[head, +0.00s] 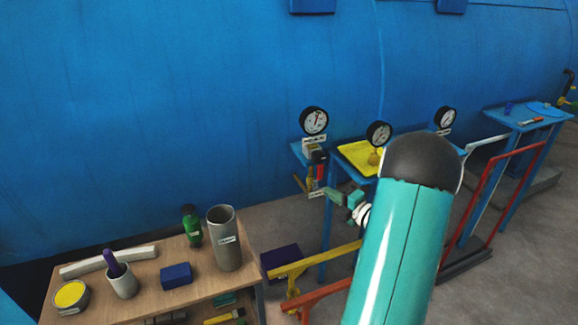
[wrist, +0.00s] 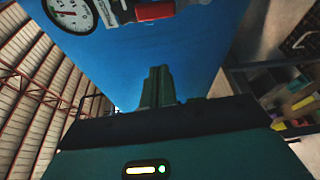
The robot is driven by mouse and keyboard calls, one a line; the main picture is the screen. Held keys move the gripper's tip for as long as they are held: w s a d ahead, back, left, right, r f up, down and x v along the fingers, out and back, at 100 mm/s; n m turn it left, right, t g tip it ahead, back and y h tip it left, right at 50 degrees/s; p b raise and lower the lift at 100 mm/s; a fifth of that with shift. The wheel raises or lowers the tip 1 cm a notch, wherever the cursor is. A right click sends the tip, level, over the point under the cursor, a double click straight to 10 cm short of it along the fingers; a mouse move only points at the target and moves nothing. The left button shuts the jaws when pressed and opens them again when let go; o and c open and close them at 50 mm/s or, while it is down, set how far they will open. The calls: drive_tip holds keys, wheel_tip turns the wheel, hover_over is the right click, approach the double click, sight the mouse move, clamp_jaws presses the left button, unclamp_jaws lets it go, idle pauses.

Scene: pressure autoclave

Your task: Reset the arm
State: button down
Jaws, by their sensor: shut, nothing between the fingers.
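My arm, teal with a dark rounded joint, reaches up from the lower right in the head view. My gripper (head: 329,192) shows beyond it, small and green, pointing left in front of the gauge and valve area. In the wrist view my gripper (wrist: 158,72) has its fingers together with nothing between them, in front of the blue vessel wall. The pressure gauge (head: 314,121) is just above and left of the gripper; the gauge also shows in the wrist view (wrist: 70,10). The arm hides part of the blue stand.
A wooden table (head: 200,292) at lower left holds a grey cylinder (head: 224,240), a green bottle (head: 192,226), a blue block (head: 176,276) and a cup. Yellow (head: 310,262) and red (head: 505,190) rails stand by the blue vessel (head: 180,110). A yellow tray (head: 356,156) lies behind my arm.

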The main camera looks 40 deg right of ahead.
drive_tip(key=shift+r, duration=0.1)
drive_tip(key=w+a+r+m+g+h, duration=0.3)
drive_tip(key=a+r+m, duration=0.3)
drive_tip(key=a+r, duration=0.15)
drive_tip(key=w+a+r+m+g+h, duration=0.2)
drive_tip(key=a+r+m+g+h, duration=0.1)
drive_tip(key=a+r+m, duration=0.4)
drive_tip(key=s+a+m+g+y, duration=0.2)
drive_tip(key=s+a+m+g, duration=0.1)
drive_tip(key=s+a, duration=0.7)
drive_tip(key=s+a+m+g+y, duration=0.3)
drive_tip(key=s+a, duration=0.7)
drive_tip(key=a, duration=0.6)
drive_tip(key=shift+s+m, duration=0.35)
drive_tip(key=shift+m, duration=0.05)
drive_tip(key=shift+a+f, duration=0.1)
